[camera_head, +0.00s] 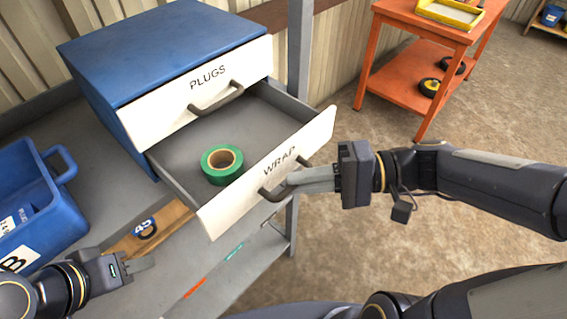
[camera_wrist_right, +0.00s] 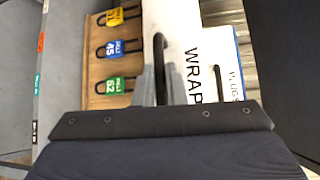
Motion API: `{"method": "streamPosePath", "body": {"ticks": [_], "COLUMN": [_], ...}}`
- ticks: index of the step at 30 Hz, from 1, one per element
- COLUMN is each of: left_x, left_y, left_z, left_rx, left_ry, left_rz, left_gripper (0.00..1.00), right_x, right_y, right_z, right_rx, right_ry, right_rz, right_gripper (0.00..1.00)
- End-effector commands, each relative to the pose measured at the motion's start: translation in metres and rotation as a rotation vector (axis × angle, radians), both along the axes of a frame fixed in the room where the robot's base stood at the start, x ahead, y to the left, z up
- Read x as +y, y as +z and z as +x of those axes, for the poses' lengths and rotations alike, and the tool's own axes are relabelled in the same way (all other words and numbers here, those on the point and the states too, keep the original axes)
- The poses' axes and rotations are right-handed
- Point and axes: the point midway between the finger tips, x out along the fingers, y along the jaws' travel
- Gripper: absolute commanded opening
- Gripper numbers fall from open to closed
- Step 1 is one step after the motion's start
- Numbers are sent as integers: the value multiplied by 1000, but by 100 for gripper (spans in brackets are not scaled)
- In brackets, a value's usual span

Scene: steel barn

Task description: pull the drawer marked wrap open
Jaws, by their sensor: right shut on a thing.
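The drawer marked WRAP (camera_head: 266,172) is the lower drawer of a blue cabinet (camera_head: 150,45) and stands pulled out, its grey inside showing. A roll of green tape (camera_head: 222,165) lies in it. My right gripper (camera_head: 285,186) is shut on the dark drawer handle (camera_head: 268,193). In the right wrist view the handle (camera_wrist_right: 160,55) sits between the fingers, beside the WRAP lettering. My left gripper (camera_head: 138,264) is low at the left, apart from the drawer; its finger gap is not clear.
The drawer marked PLUGS (camera_head: 205,85) above is closed. A blue bin (camera_head: 40,200) stands at the left of the grey bench. A wooden board (camera_head: 160,228) with numbered padlocks lies in front of the cabinet. An orange cart (camera_head: 400,70) stands at the back right, with open floor before it.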

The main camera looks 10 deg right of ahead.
Motion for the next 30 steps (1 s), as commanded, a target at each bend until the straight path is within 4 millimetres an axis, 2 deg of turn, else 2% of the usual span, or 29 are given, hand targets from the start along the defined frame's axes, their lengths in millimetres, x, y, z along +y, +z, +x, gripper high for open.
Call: {"method": "streamPosePath", "body": {"ticks": [6, 18, 19, 23, 30], "left_x": [0, 0, 0, 0, 0], "left_y": [0, 0, 0, 0, 0], "left_z": [0, 0, 0, 0, 0], "left_rx": [0, 0, 0, 0, 0], "left_ry": [0, 0, 0, 0, 0], "left_rz": [0, 0, 0, 0, 0], "left_gripper": [36, 36, 36, 36, 36], "right_x": [-9, -11, -11, -11, -11], "right_y": [-1, -1, -1, 0, 0], "right_z": [-13, -15, -15, -15, -14], "right_rx": [1, 1, 1, 1, 0], "right_ry": [1, 2, 2, 1, 1], "right_rz": [-1, -1, -1, -1, 0], "right_gripper": [0, 0, 14, 32, 33]}}
